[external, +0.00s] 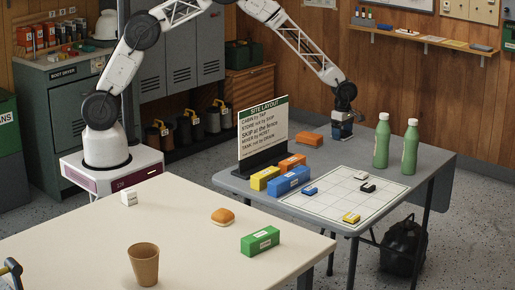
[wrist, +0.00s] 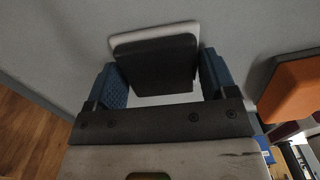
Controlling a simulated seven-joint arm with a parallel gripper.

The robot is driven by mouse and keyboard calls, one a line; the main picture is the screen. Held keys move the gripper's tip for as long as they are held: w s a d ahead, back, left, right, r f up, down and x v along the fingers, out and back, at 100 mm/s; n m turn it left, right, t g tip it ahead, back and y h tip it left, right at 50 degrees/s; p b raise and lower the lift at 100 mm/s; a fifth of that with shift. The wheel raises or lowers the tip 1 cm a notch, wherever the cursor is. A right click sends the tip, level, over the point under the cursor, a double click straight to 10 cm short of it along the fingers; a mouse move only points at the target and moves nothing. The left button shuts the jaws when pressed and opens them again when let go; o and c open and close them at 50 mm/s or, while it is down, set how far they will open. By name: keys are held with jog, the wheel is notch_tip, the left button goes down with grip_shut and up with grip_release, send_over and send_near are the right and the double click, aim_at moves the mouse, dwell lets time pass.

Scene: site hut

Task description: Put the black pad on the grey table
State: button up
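The black pad (wrist: 157,62) shows in the wrist view as a dark block between the two blue fingers of my gripper (wrist: 166,75), with a white layer or piece behind it. A small black piece (external: 367,188) lies on the white grid sheet.
Close to my gripper is an orange block (external: 309,139), also in the wrist view (wrist: 295,88). The sign (external: 263,133), blue block (external: 289,180) and yellow block (external: 265,178) stand left. Two green bottles (external: 381,142) stand right.

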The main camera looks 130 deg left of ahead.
jog(key=o, duration=0.4)
jog(key=shift+r, duration=0.15)
notch_tip(320, 180, up, 12)
dwell(0.6)
dwell(0.9)
